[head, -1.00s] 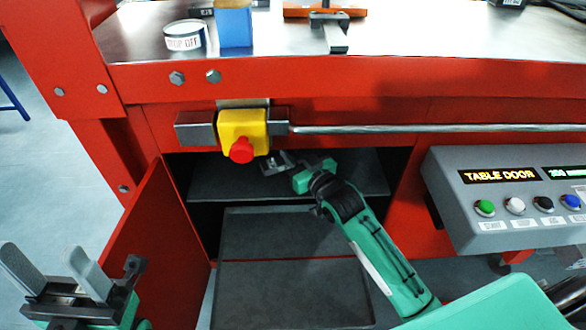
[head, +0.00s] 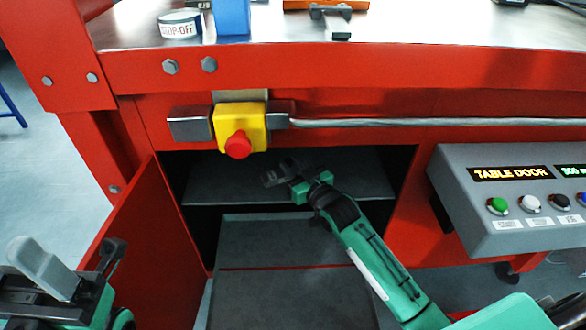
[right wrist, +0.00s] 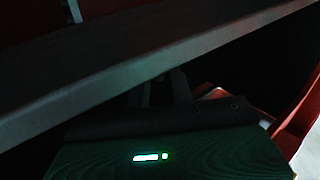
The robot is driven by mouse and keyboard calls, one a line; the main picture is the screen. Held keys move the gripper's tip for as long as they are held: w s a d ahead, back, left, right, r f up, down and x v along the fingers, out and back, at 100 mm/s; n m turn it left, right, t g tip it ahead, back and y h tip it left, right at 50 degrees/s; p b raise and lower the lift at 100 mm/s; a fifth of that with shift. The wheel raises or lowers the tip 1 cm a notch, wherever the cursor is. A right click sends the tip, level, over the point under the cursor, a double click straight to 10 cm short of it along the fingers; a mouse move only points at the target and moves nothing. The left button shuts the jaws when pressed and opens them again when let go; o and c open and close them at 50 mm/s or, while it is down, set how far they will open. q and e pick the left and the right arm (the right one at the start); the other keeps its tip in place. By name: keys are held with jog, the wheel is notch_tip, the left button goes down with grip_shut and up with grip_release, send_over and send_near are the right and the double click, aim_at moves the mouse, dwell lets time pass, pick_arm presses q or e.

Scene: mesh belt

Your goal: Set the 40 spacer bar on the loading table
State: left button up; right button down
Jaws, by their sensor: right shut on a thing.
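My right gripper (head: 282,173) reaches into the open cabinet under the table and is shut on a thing. That thing is dark and small in the head view, and I cannot read a 40 on it. The right wrist view is very dark; a long grey edge (right wrist: 90,75) crosses it diagonally above the gripper, which looks like a shelf edge. The steel table top (head: 430,28) above the cabinet is the likely loading table. My left gripper (head: 45,268) is at the lower left, partly cut off, away from the cabinet; its opening is unclear.
A red door (head: 150,250) stands open left of the cabinet. A yellow stop box (head: 240,118) and a long rail (head: 430,122) run above the opening. A tin (head: 180,24), a blue box (head: 232,16) and a grey-tipped tool (head: 333,22) are on the table. A control console (head: 480,230) stands right.

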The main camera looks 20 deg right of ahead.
jog(key=c, duration=1.2)
grip_release()
jog(key=shift+f, duration=0.1)
